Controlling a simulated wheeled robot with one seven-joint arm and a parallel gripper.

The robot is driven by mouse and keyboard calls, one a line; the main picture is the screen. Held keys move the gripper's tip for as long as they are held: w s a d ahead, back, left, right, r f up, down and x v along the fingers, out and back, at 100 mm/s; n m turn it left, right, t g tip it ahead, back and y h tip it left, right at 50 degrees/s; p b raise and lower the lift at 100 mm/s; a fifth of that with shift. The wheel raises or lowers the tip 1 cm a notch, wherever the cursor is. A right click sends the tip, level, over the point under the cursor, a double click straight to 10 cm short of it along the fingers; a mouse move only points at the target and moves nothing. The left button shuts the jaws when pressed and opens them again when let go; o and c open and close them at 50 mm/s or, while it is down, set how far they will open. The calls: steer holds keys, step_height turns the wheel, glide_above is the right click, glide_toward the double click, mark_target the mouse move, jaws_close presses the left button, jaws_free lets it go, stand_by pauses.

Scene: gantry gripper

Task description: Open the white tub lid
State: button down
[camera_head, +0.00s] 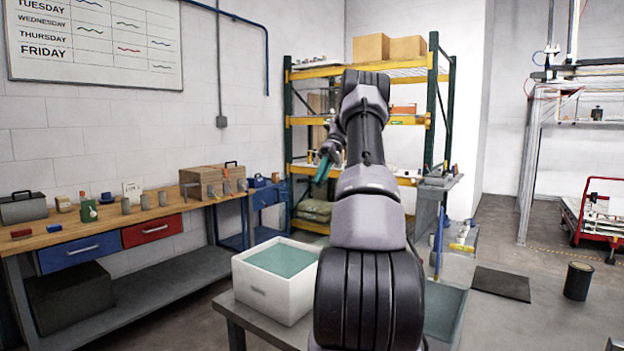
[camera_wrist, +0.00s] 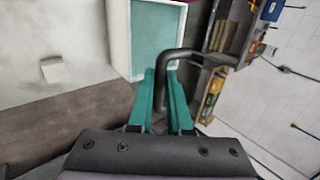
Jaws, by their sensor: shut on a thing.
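The white tub (camera_head: 262,292) stands on a grey table in front of me. A teal surface shows inside its rim; I cannot tell whether it is the inside or a cover. The tub also shows at the top of the wrist view (camera_wrist: 118,38). My gripper (camera_head: 323,168) is raised above and beyond the tub in the head view, partly hidden by my arm. In the wrist view my gripper (camera_wrist: 165,85), with teal fingers, is shut on a dark bent handle (camera_wrist: 205,58). What the handle joins is hidden. No separate lid can be made out.
A wooden workbench (camera_head: 100,228) with small items runs along the left wall. A yellow and green shelf rack (camera_head: 442,100) stands behind.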

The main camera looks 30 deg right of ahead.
steer(key=shift+w+d+f, duration=0.25)
steer(key=shift+d+f, duration=0.4)
steer(key=shift+d, duration=0.3)
steer(key=shift+d, duration=0.1)
steer(key=c, duration=1.2)
jaws_free()
steer(key=o, duration=0.4)
steer(key=shift+w+d+f, duration=0.2)
steer(key=shift+c, duration=0.2)
steer(key=shift+r, duration=0.15)
steer(key=shift+a+r, duration=0.1)
steer(key=shift+a, duration=0.1)
